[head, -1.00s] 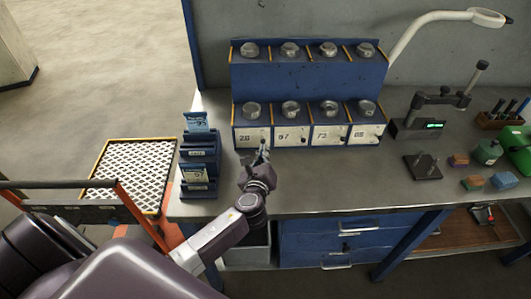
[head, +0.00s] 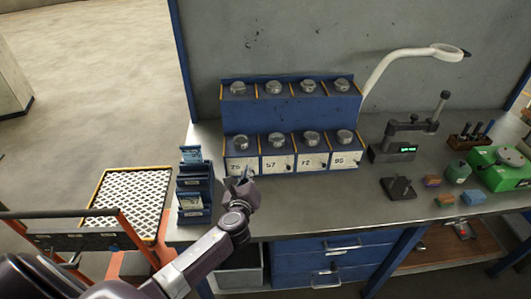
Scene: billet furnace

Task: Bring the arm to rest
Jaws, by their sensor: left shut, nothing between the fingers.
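My left gripper (head: 245,178) is shut and empty. It is in front of the blue rack's lower row at its left end, above the workbench's near left part. My left arm (head: 205,255) reaches up to it from the lower left. The gripper is small in the picture, and it covers part of the leftmost numbered label. My right gripper is not in view.
A blue two-tier rack (head: 290,110) with several round metal pieces stands on the grey workbench (head: 330,205). A blue card holder (head: 193,190) stands left of the gripper. A lamp (head: 400,58), a gauge stand (head: 395,145) and a green case (head: 497,168) are to the right.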

